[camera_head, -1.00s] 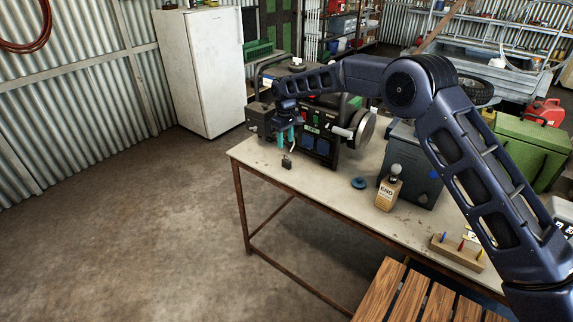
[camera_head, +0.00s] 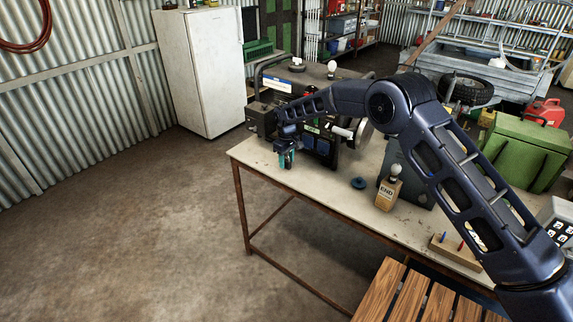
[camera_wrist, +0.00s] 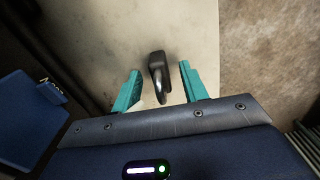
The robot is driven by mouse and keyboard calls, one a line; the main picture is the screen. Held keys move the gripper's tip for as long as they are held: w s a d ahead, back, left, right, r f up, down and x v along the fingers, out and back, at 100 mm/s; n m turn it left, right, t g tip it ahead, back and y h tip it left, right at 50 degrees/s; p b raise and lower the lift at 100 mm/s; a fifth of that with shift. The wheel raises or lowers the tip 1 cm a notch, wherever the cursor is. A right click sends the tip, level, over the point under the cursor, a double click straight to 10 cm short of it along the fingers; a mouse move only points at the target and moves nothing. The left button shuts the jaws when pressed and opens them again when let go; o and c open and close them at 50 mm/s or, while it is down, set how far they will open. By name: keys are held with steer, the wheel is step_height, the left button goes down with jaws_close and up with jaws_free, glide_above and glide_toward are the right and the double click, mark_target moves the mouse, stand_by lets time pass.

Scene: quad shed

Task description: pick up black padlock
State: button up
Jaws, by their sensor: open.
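The black padlock (camera_wrist: 156,72) is on the pale tabletop in the wrist view, with its shackle toward my gripper. My gripper (camera_wrist: 160,88) is open, and its two teal fingers are on either side of the padlock with a gap on each side. In the head view my gripper (camera_head: 287,160) points down at the left end of the table. It hides the padlock there. I cannot tell the exact height of the fingertips over the table.
A dark generator (camera_head: 322,138) stands close behind my gripper. The table (camera_head: 318,190) ends just left of it.

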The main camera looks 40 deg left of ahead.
steer(key=shift+f, duration=0.6)
steer(key=shift+c, duration=0.2)
jaws_close()
